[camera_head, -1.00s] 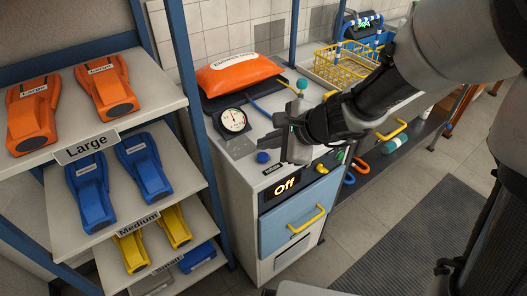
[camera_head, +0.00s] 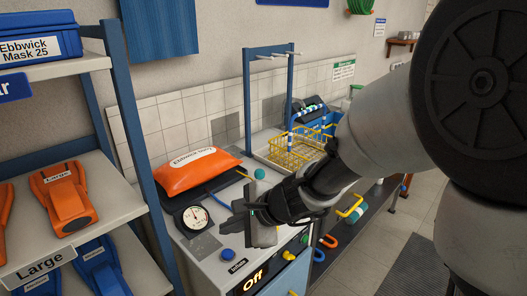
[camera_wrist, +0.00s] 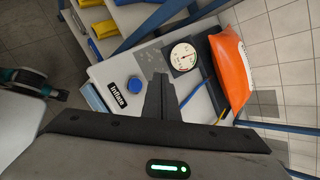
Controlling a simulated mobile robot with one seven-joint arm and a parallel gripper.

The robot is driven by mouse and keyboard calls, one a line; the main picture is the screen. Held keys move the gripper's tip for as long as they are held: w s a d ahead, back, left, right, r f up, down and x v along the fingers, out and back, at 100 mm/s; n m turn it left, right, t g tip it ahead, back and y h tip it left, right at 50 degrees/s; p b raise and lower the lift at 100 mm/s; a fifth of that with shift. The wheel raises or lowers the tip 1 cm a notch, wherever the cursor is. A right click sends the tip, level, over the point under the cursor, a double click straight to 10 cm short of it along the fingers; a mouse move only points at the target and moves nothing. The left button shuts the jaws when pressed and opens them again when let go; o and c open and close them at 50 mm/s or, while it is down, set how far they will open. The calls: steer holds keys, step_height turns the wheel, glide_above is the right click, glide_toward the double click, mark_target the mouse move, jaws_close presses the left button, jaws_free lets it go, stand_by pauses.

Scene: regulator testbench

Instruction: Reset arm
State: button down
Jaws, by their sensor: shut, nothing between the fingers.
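My gripper (camera_head: 246,222) is shut and empty. It hangs above the right part of the white testbench (camera_head: 212,258), to the right of the round dial gauge (camera_head: 196,217). In the wrist view my two dark fingers (camera_wrist: 161,92) are together, pointing toward the bench top between the blue knob and the gauge (camera_wrist: 183,57). My grey and black arm reaches in from the right of the head view and hides part of the bench.
An orange cushion (camera_head: 198,170) lies behind the gauge. A blue knob (camera_head: 228,254) and an "Off" display (camera_head: 253,280) are at the bench front. A yellow wire basket (camera_head: 297,152) stands behind my arm.

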steer(key=s+d+r+n+h, duration=0.2)
steer(key=s+d+r+n, duration=0.6)
steer(key=d+r+n, duration=0.15)
steer(key=s+d+r+n+t+h, duration=0.1)
steer(key=s+d+n+h, duration=0.2)
steer(key=d, duration=0.5)
steer(key=s+d+r+n+h, duration=0.1)
steer(key=s+d+n+h, duration=0.15)
steer(key=s+d, duration=0.5)
step_height(320, 180, up, 16)
steer(key=w+p, duration=0.2)
steer(key=p, duration=1.4)
steer(key=shift+d+r+m+p, duration=0.25)
steer(key=shift+d+m+p, duration=0.05)
steer(key=shift+d, duration=0.1)
steer(key=shift+a+h, duration=0.1)
steer(key=shift+h, duration=0.15)
